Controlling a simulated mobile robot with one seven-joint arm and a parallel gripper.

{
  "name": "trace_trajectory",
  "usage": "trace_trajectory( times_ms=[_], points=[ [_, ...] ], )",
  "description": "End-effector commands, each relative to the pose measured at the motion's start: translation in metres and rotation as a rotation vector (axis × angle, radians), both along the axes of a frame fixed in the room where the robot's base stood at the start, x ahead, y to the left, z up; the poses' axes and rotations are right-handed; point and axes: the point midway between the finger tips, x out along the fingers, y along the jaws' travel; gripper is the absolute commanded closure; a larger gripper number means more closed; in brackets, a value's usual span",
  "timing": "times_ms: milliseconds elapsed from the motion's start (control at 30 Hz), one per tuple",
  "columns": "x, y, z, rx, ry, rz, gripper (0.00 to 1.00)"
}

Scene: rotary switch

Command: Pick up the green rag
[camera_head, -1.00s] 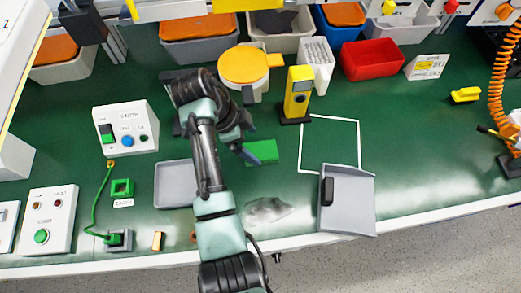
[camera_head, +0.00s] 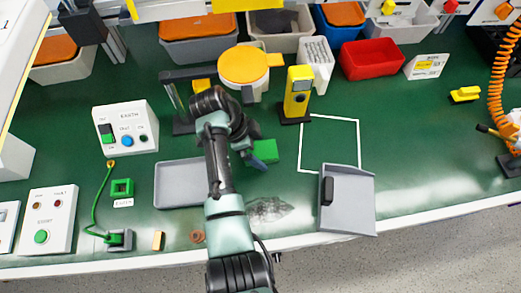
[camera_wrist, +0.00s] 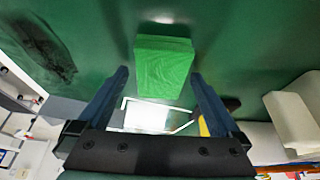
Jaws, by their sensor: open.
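The green rag (camera_head: 264,150) is a bright green folded block lying on the dark green bench, right of my arm in the head view. In the wrist view the green rag (camera_wrist: 163,66) lies ahead, roughly centred between my fingers and a little beyond their tips. My gripper (camera_wrist: 158,78) is open and empty, its two dark blue fingers spread wider than the rag. In the head view my gripper (camera_head: 254,163) is beside the rag's lower left edge, partly hidden by my wrist. I cannot tell its exact height above the bench.
A grey tray (camera_head: 180,203) lies left of my arm. A grey dustpan-like tray (camera_head: 352,215) lies right, by a white outlined square (camera_head: 302,160). A yellow device (camera_head: 297,92) stands behind the rag. A dark smudge (camera_head: 267,209) marks the bench in front.

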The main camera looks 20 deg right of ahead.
Motion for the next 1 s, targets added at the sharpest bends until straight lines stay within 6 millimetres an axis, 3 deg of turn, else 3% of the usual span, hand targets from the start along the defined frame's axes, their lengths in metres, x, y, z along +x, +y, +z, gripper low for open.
trace_trajectory(
  times_ms=[467, 900, 1000],
  points=[
    [0.0, 0.0, -0.0034, 0.0, 0.0, 0.0, 0.0],
    [0.0, 0.0001, -0.0033, 0.0, 0.0, 0.0, 0.77],
    [0.0, 0.0001, -0.0032, 0.0, 0.0, 0.0, 0.79]
  ],
)
